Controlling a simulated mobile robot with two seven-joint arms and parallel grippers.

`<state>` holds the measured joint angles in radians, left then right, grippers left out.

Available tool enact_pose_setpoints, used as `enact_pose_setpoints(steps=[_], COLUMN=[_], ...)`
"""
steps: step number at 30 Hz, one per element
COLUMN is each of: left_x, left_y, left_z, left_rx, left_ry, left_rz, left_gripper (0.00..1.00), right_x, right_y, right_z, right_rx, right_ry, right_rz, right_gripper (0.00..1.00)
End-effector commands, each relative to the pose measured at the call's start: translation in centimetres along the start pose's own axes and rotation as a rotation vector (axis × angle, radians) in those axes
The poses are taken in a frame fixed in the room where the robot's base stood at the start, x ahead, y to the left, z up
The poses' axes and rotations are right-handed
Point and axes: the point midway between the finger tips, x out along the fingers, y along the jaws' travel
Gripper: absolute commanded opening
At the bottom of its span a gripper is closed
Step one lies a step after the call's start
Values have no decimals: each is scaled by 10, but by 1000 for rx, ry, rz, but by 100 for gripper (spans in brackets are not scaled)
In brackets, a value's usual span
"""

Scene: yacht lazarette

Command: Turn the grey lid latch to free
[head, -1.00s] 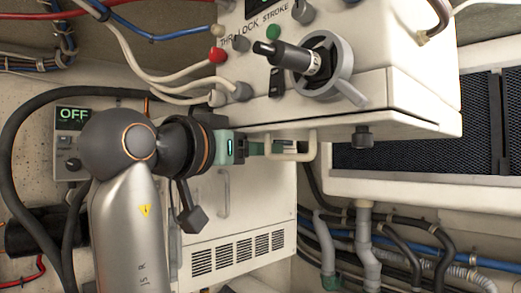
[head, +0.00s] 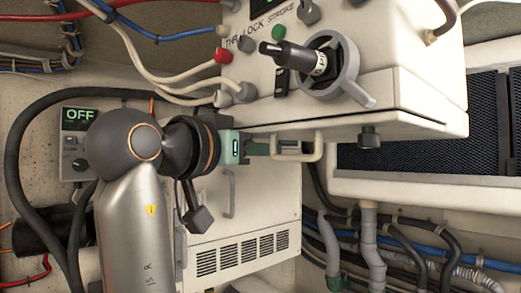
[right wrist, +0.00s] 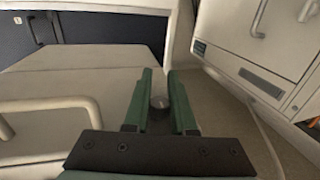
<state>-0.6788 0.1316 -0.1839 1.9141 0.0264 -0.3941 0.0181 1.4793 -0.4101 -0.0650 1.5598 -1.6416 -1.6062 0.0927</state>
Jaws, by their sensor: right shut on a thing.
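A small grey round knob (right wrist: 160,101), which looks like the lid latch, sits between the two green fingers in the right wrist view. My right gripper (right wrist: 158,90) is shut on it, one finger on each side. In the head view my right gripper (head: 272,147) reaches right under the cream box's lower edge, at the cream bar handle (head: 298,157). The knob is hidden there, and I cannot tell how far it is turned. The bar handle also shows at the left of the right wrist view (right wrist: 62,101). My left gripper is not in view.
The cream control box (head: 400,88) overhangs my gripper and carries a black lever (head: 288,55) in a grey ring. A dark knob (head: 369,137) hangs under its edge. A vented white cabinet (head: 240,215) stands below, with hoses (head: 370,230) at right and a black cable (head: 15,150) at left.

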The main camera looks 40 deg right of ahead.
Motion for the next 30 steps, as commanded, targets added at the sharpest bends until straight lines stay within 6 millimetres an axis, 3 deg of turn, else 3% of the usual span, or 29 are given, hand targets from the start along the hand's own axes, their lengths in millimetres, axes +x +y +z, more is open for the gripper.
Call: enact_pose_setpoints(steps=[14,30], left_x=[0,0], left_y=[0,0], left_z=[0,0], left_rx=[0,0], left_ry=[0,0], left_rz=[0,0], left_gripper=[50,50], right_x=[0,-3], right_y=[2,15], right_z=[-1,-1], right_rx=[-2,-3], right_ry=[2,4], right_rz=[56,496], right_gripper=[0,0])
